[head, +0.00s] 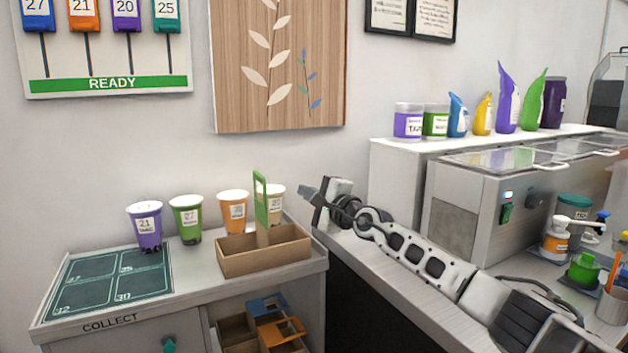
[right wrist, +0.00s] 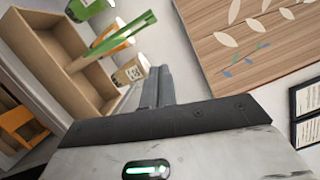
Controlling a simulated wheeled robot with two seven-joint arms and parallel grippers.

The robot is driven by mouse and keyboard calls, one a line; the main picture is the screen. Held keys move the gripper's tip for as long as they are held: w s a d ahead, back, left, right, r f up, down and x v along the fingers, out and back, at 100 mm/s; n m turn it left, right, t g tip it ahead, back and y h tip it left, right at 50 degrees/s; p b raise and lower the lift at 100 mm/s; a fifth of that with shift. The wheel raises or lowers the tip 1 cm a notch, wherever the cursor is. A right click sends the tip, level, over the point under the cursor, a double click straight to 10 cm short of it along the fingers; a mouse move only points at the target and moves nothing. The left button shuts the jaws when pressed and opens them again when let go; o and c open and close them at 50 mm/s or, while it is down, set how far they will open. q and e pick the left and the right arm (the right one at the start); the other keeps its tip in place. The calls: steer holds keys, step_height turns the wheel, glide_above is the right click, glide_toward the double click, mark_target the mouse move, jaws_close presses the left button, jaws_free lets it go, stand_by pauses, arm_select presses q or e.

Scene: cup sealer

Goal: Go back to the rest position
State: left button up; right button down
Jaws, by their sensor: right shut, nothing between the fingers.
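My right arm reaches in from the lower right in the head view. Its gripper (head: 309,192) is shut and empty, just right of the cups at the back of the collect counter. In the right wrist view the fingers (right wrist: 158,86) are together, with nothing between them. They point towards the wall, near the cardboard carrier (right wrist: 62,62) with its green handle. My left gripper and left arm are not in view.
The carrier (head: 262,252) stands on the collect counter. Purple (head: 146,228), green (head: 187,220), orange (head: 233,212) and cream (head: 276,206) cups stand near it. A dark numbered mat (head: 112,278) is at left. A steel machine (head: 478,212) stands right of the arm.

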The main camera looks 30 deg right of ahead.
steer(key=shift+v, duration=0.9)
